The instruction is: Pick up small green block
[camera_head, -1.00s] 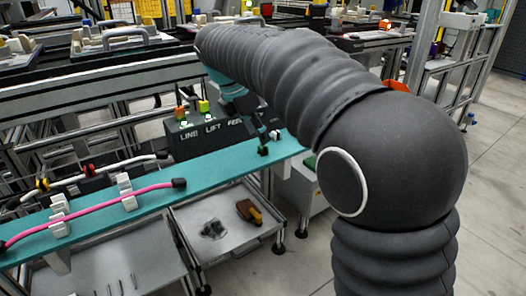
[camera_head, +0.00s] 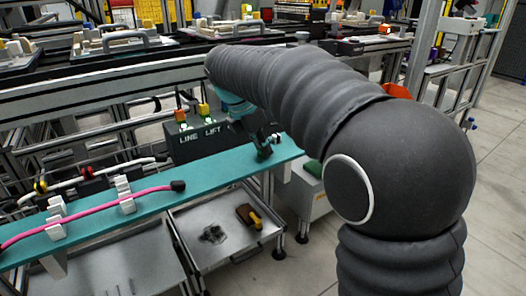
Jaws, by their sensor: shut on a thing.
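My gripper (camera_head: 264,150) is at the right part of the teal shelf (camera_head: 222,163), pointing down with its tips close to the shelf top. It is shut on the small green block, which is mostly hidden between the dark fingers; only a dark greenish bit shows at the tips. I cannot tell whether the block still touches the shelf.
A dark control box (camera_head: 192,143) with coloured lights stands behind the shelf, left of my gripper. A pink cable (camera_head: 95,210) runs through white clips on the shelf's left part. A grey tray (camera_head: 205,262) below holds a brown-and-yellow tool (camera_head: 248,215).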

